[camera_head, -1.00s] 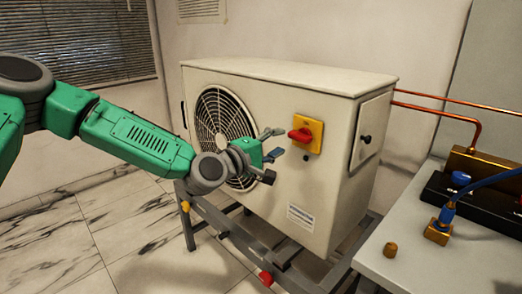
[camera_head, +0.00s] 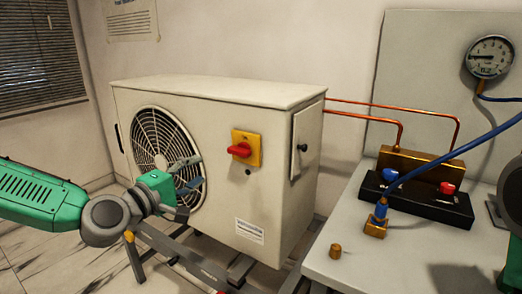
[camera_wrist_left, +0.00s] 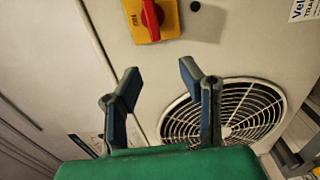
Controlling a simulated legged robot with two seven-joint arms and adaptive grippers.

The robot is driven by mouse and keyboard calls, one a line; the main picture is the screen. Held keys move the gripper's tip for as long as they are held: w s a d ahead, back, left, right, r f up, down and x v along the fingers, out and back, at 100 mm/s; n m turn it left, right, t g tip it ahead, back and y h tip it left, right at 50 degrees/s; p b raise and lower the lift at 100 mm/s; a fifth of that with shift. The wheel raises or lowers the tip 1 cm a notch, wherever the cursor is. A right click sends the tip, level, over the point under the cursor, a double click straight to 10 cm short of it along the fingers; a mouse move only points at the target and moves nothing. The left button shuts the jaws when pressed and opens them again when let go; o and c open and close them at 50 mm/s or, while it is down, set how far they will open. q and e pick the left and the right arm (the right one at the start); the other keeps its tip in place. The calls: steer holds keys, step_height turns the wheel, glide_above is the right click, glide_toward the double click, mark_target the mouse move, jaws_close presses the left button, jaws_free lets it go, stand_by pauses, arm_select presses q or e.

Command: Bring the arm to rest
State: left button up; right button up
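My left arm comes in from the left in the head view. Its gripper (camera_head: 193,174) is in front of the fan grille (camera_head: 155,140) of the white outdoor unit (camera_head: 215,105), left of and below the red rotary switch on its yellow plate (camera_head: 248,148). In the left wrist view the two fingers (camera_wrist_left: 160,82) stand apart with nothing between them. The switch (camera_wrist_left: 152,15) is beyond the fingers at the top there, and the grille (camera_wrist_left: 240,110) is behind the right finger. My right gripper is not in view.
A grey bench (camera_head: 345,225) at right holds a brass manifold (camera_head: 420,168) on a black base, a blue hose (camera_head: 450,155), and a loose brass cap (camera_head: 335,251). A pressure gauge (camera_head: 490,57) is on the back panel. Copper pipes (camera_head: 390,110) run from the unit. The unit stands on a metal frame (camera_head: 180,255).

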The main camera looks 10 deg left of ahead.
arm_select(q)
steer(key=s+d+f+m+g, duration=0.45)
steer(key=s+f, duration=0.35)
steer(key=f, duration=0.4)
steer(key=s+d+f+m+g, duration=0.4)
steer(key=s+f, duration=0.3)
steer(key=f, duration=0.5)
steer(key=s+a+f+m+g+y, duration=0.3)
steer(key=s+a+f+g, duration=0.1)
steer(key=s, duration=0.6)
steer(key=s+a+f+m+g+y+p, duration=0.1)
steer(key=s+a+f+m+g+y, duration=0.2)
steer(key=s+f, duration=0.4)
steer(key=s+a+g, duration=0.1)
steer(key=s+a, duration=0.1)
steer(key=s, duration=0.2)
steer(key=shift+a+f, duration=0.15)
steer(key=shift+a, duration=0.25)
